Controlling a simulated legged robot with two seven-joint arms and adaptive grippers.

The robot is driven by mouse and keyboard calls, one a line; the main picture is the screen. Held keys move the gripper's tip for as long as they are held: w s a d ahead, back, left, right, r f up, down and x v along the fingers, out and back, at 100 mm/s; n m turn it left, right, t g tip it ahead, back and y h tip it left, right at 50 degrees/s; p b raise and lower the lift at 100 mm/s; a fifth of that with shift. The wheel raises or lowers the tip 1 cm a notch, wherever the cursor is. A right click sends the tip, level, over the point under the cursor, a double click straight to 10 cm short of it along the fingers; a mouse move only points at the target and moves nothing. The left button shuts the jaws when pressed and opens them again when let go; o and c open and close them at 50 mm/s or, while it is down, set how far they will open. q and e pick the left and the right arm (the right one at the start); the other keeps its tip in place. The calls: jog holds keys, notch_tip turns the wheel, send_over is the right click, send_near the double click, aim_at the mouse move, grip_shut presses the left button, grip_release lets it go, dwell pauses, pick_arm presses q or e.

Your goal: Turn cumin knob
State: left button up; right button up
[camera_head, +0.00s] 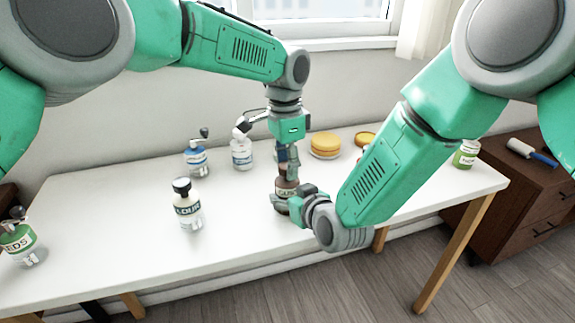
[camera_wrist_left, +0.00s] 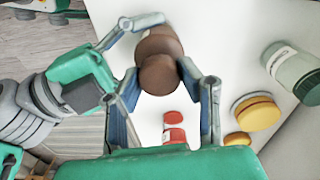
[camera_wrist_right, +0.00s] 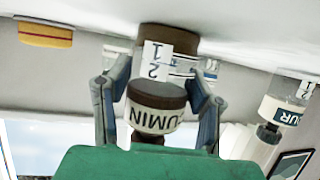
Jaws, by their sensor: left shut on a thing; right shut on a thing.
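The cumin dispenser (camera_head: 287,188) stands on the white table, brown with a pale label. In the right wrist view its CUMIN label (camera_wrist_right: 152,118) appears upside down, and a brown section with a white strip marked 1 and 2 (camera_wrist_right: 155,60) lies toward the table. My left gripper (camera_head: 288,160) comes down from above and is shut on its brown top, the cumin knob (camera_wrist_left: 160,72). My right gripper (camera_head: 284,200) is shut on the dispenser's body from the front right, a finger on each side. The right hand hides part of the dispenser in the head view.
A dark-capped bottle (camera_head: 187,206) stands left of the dispenser. Two grinders (camera_head: 196,160) (camera_head: 242,153) stand behind it. Yellow discs (camera_head: 325,143) sit at the back right. A green jar (camera_head: 467,153) is at the right edge, a SEEDS jar (camera_head: 20,240) far left.

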aim_at(285, 164)
pick_arm(q)
jog(key=shift+w+a, duration=0.1)
jog(key=shift+a, duration=0.15)
jog(key=o, duration=1.2)
jog(key=shift+c, duration=0.2)
jog(key=shift+d, duration=0.1)
jog(key=shift+d, duration=0.1)
notch_tip(285, 164, up, 12)
jog(key=shift+w, duration=0.1)
